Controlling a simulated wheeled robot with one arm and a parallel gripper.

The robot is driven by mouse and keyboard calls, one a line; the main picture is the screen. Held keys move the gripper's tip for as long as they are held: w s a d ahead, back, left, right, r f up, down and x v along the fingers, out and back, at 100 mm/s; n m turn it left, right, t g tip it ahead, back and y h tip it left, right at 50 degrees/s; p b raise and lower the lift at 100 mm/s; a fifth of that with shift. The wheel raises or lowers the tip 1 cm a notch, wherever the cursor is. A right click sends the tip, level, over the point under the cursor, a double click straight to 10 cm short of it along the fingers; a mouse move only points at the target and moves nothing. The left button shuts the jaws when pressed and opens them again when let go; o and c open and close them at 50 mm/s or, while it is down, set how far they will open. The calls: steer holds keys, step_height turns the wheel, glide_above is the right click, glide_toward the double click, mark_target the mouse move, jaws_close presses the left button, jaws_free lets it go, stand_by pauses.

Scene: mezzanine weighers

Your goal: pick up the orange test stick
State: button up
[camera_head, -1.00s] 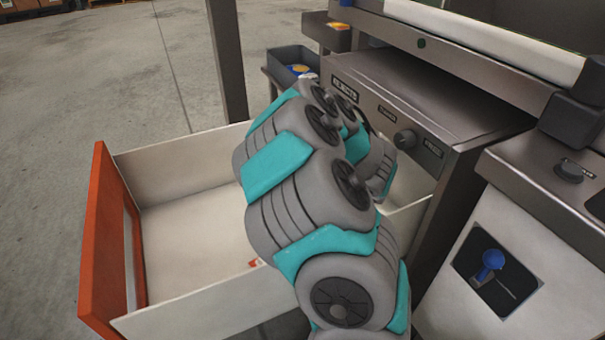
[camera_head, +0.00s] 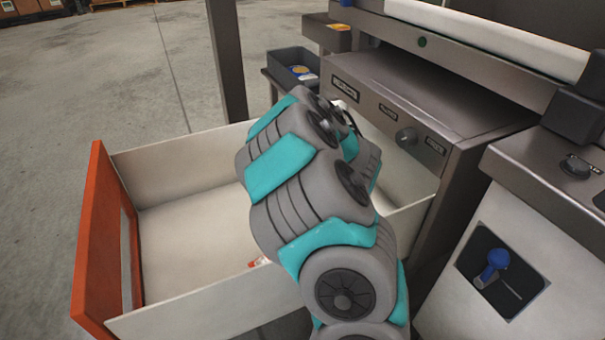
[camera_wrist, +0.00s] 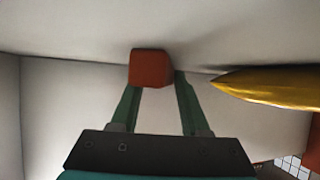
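In the wrist view an orange-red block-shaped end (camera_wrist: 152,68), which looks like the orange test stick seen nearly end-on, is at the fingertips of my gripper (camera_wrist: 158,84). The two green fingers stand apart on either side of it. The block covers the left fingertip, and the right fingertip lies close along its right side. I cannot tell whether both fingers press on it. In the head view my arm hides the gripper. A small orange-red piece (camera_head: 256,262) shows inside the drawer beside my arm, and most of it is hidden.
The open white drawer (camera_head: 190,225) has an orange front (camera_head: 95,235) and pale walls around my arm. A gold pointed object (camera_wrist: 270,86) lies close to the right of my fingers. A grey bin (camera_head: 290,68) and a steel machine (camera_head: 430,95) stand behind.

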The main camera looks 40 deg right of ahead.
jaws_close()
stand_by(0.4)
